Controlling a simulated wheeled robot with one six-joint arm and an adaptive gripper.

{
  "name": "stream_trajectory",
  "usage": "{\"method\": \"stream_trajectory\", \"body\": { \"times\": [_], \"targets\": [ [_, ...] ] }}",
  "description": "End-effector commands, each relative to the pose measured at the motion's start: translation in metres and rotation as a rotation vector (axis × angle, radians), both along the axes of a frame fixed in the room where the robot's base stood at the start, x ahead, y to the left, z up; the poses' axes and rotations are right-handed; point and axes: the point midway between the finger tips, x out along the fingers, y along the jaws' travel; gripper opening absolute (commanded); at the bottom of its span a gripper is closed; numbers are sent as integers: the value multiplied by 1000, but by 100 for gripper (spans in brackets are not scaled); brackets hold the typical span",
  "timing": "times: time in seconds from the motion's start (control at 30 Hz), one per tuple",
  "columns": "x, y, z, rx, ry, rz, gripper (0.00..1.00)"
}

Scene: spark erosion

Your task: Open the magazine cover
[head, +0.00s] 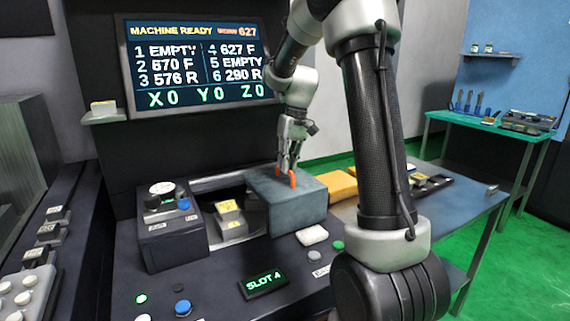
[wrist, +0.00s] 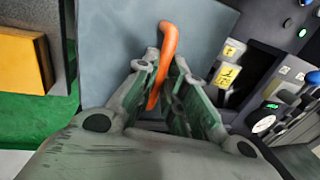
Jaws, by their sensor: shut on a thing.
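The magazine cover (head: 298,208) is a blue-grey box-shaped lid on the dark machine console. It also fills the upper middle of the wrist view (wrist: 110,45). An orange handle (head: 292,179) stands on its top. My gripper (head: 287,168) points down from above and is shut on this handle. In the wrist view the handle (wrist: 167,45) runs between the two fingers of my gripper (wrist: 165,78). To the left of the cover, part of the magazine opening is uncovered. Grey blocks with yellow labels (head: 231,219) show in it. The space under the cover is hidden.
A control box with a dial (head: 168,235) stands left of the opening. A screen (head: 198,62) hangs behind. A display reading "SLOT 4" (head: 264,284) and buttons lie in front. A yellow block (head: 339,185) lies right of the cover. My arm hides part of the right side.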

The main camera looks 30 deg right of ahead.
Motion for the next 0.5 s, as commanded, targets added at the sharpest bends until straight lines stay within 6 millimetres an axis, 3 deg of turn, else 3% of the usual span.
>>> {"method": "stream_trajectory", "body": {
  "times": [0.03,0.07,0.17,0.5],
  "targets": [
    [0,0,0,-1,-1,0,0],
    [0,0,0,-1,-1,0,16],
    [0,0,0,-1,-1,0,34],
    [0,0,2,0,-1,0,34]
  ]
}}
